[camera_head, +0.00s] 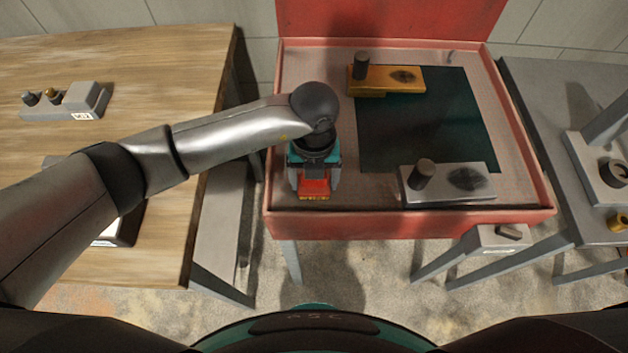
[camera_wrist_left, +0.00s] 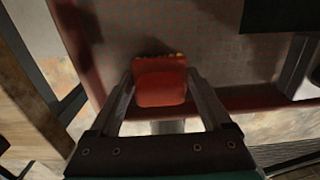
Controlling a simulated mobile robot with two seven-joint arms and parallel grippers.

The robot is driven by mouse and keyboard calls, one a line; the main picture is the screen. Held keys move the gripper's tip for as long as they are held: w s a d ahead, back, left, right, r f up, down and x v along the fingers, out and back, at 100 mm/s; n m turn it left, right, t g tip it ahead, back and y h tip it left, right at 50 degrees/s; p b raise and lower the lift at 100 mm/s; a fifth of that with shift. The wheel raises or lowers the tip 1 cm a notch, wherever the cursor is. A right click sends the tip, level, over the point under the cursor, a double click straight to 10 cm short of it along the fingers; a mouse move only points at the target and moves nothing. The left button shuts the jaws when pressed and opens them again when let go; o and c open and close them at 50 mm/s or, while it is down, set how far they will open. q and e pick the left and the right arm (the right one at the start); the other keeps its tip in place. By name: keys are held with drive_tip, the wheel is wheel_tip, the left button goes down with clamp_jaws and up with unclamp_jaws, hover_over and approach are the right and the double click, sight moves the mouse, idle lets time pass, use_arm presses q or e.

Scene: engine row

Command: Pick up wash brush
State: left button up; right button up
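The wash brush (camera_head: 314,187) is a small red block with a yellowish edge, at the left front of the red-walled tray. My left gripper (camera_head: 315,182) is over it, pointing down, with one finger on each side. In the left wrist view the brush (camera_wrist_left: 160,82) fills the gap between the fingertips (camera_wrist_left: 160,90), and both fingers look in contact with it. Whether the brush is off the tray floor cannot be told. My right gripper is not in view.
The red tray (camera_head: 400,222) holds a dark mat (camera_head: 425,130), a yellow block (camera_head: 405,78) with a dark post and a grey block (camera_head: 450,183) to the right. A wooden table (camera_head: 160,70) stands left, a grey table (camera_head: 545,100) right.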

use_arm(q)
drive_tip(key=c, duration=0.9)
wheel_tip(320, 180, up, 20)
drive_tip(key=shift+r+p, duration=0.1)
drive_tip(key=shift+p, duration=0.45)
